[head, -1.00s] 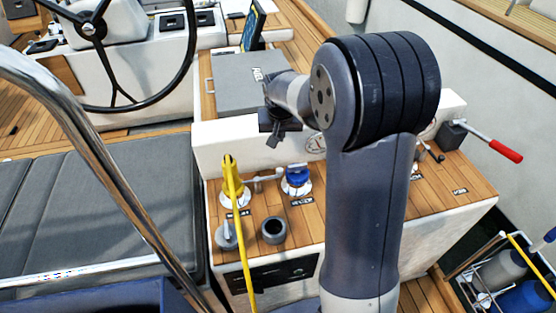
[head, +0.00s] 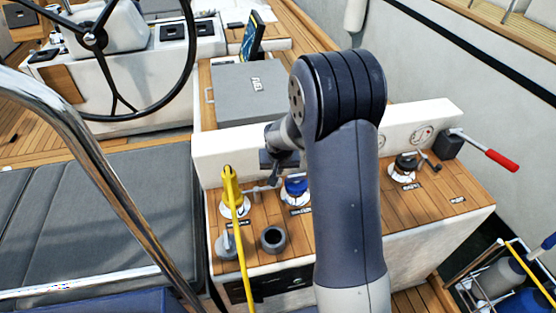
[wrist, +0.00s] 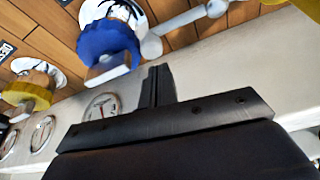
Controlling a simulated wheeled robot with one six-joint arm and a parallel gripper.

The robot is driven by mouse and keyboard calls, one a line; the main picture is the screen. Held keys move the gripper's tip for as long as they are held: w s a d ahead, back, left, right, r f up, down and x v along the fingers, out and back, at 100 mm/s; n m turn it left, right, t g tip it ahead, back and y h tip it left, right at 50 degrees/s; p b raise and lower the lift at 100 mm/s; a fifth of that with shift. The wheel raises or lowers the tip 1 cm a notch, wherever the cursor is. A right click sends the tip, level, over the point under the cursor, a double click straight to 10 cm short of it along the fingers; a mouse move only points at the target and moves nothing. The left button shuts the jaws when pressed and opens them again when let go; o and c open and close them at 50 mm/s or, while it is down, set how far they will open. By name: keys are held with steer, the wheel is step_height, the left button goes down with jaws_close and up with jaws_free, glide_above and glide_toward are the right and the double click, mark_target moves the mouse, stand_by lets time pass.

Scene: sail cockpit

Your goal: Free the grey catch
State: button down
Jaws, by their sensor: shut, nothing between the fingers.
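My gripper (head: 272,170) is shut and empty, low over the back of the wooden console top. In the wrist view its fingers (wrist: 157,85) are together, near the blue knob. A grey lever piece (head: 262,187) lies between the yellow-topped and blue fittings; its grey rod and round end show in the wrist view (wrist: 152,45). A small grey fitting with an upright tab (head: 227,244) stands at the console's front left. I cannot tell for sure which of these two is the catch. My gripper touches neither as far as I can see.
The blue knob (head: 296,188) stands close to my gripper. A yellow handle (head: 230,185) with a yellow line (head: 243,265) is to its left. A white upstand (head: 222,158) backs the console. A red-handled lever (head: 500,160) is far right.

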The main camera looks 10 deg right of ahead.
mark_target(281, 180)
steer(key=shift+s, duration=0.35)
steer(key=shift+s+f+m+b, duration=0.1)
steer(key=shift+s+m+b, duration=0.4)
steer(key=shift+b, duration=0.45)
steer(key=m+b, duration=0.1)
steer(key=b, duration=0.1)
steer(key=s+m+h+b, duration=0.1)
steer(key=m+b, duration=0.1)
steer(key=shift+s+f+g, duration=0.25)
steer(key=shift+s+g, duration=0.05)
steer(key=s+a+m+g+h+b, duration=0.2)
steer(key=s+m+b, duration=0.4)
steer(key=m, duration=0.5)
steer(key=shift+a+r+g+b, duration=0.4)
steer(key=shift+a+g, duration=0.2)
steer(key=shift+a, duration=0.5)
steer(key=shift+w, duration=0.2)
steer(key=shift+w+a, duration=0.15)
steer(key=shift+w, duration=0.5)
